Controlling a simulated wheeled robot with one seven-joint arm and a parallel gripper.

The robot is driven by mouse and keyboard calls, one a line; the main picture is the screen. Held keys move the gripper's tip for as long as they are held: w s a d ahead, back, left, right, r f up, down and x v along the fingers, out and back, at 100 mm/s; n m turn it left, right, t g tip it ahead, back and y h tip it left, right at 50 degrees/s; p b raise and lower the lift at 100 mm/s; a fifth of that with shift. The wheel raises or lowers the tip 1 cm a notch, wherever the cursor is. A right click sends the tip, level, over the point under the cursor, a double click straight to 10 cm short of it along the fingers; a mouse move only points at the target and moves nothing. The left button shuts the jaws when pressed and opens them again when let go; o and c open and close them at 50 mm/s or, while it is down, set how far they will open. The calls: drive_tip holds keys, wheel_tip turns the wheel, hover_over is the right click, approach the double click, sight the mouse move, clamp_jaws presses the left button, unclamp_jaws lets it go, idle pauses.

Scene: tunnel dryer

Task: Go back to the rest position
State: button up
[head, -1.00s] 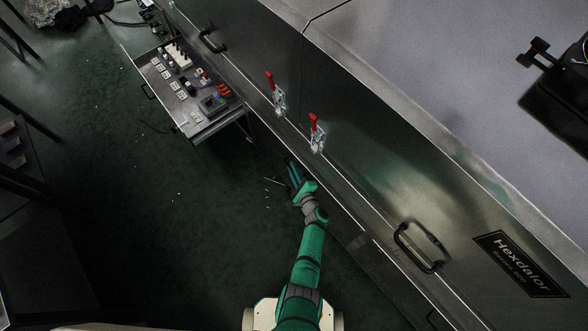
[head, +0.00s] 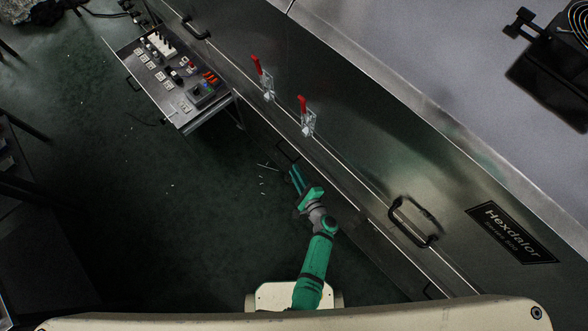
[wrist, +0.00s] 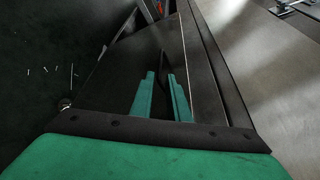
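My gripper (head: 297,180) is at the end of my green arm, in front of the long metal dryer (head: 340,120) and below its two red-handled clamps. In the wrist view its two teal fingers (wrist: 163,95) stand apart with a gap between them.
Red toggle clamps (head: 307,116) and a black handle (head: 412,222) stick out from the dryer. Dark floor (head: 130,220) is open to the left, with small white scraps (head: 263,180).

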idle(0.5)
drive_tip(key=s+a+f+n+g+h, duration=0.2)
drive_tip(key=s+f+n+g, duration=0.15)
drive_tip(key=s, duration=0.85)
drive_tip(key=s+d+r+n+h, duration=0.25)
drive_tip(key=s+r+n, duration=0.35)
drive_tip(key=s, duration=0.5)
drive_tip(key=s+a+r+n+t, duration=0.1)
drive_tip(key=s+r+n, duration=0.1)
drive_tip(key=r, duration=0.8)
drive_tip(key=s+a+r+n+t+h, duration=0.1)
drive_tip(key=r+n, duration=0.4)
drive_tip(key=r, duration=0.6)
drive_tip(key=s+a+r+n+t, duration=0.1)
drive_tip(key=s+r+n+t, duration=0.1)
drive_tip(key=r, duration=0.9)
drive_tip(key=shift+s+r+n+t, duration=0.15)
drive_tip(key=shift+s+n+t, duration=0.2)
drive_tip(key=shift+s+n, duration=0.6)
drive_tip(key=shift+s+a, duration=0.1)
drive_tip(key=shift+s, duration=0.05)
